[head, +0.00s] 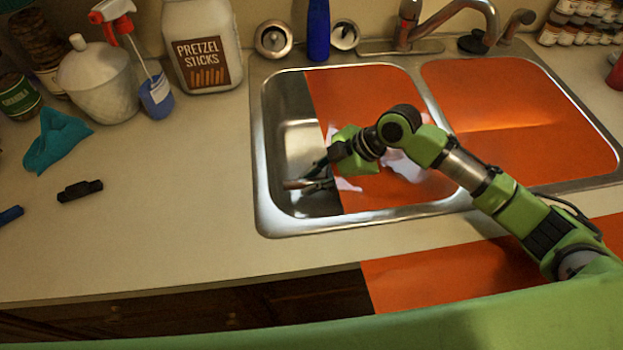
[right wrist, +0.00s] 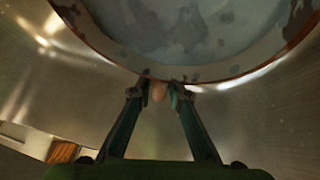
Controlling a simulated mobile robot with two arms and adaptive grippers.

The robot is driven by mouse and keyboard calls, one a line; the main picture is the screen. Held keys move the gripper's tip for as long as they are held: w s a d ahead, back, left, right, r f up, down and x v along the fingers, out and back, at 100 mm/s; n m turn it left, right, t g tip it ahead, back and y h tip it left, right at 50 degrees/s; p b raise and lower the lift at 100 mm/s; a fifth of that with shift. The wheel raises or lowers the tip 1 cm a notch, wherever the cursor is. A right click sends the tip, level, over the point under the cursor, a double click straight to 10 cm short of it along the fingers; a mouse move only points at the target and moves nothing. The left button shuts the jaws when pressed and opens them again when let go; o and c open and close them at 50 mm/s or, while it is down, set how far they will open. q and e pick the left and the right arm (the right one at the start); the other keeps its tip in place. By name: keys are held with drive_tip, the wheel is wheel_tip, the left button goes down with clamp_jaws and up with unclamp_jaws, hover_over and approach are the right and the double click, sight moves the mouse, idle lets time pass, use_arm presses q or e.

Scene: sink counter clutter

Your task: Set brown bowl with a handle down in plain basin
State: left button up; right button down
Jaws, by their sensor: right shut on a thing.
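The brown bowl with a handle fills the top of the right wrist view (right wrist: 185,25). It has a brown rim and a mottled grey-blue inside. My right gripper (right wrist: 160,88) is shut on its short handle. In the head view my right gripper (head: 316,176) reaches down inside the left basin (head: 292,135), near its left wall. Only a small brownish edge of the bowl (head: 296,184) shows there. Bare metal walls surround the bowl in the wrist view. I cannot tell whether the bowl touches the basin floor. My left gripper is not in view.
Orange covers the right part of the left basin, the right basin (head: 520,105) and part of the counter front. A faucet (head: 440,25) and a blue bottle (head: 318,30) stand behind. A pretzel jar (head: 203,45), spray bottle and teal cloth (head: 58,138) are left; the front-left counter is mostly clear.

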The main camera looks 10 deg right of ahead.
drive_tip(key=shift+f+b, duration=0.3)
drive_tip(key=shift+f, duration=0.2)
drive_tip(key=c, duration=1.8)
unclamp_jaws()
drive_tip(key=shift+c, duration=0.2)
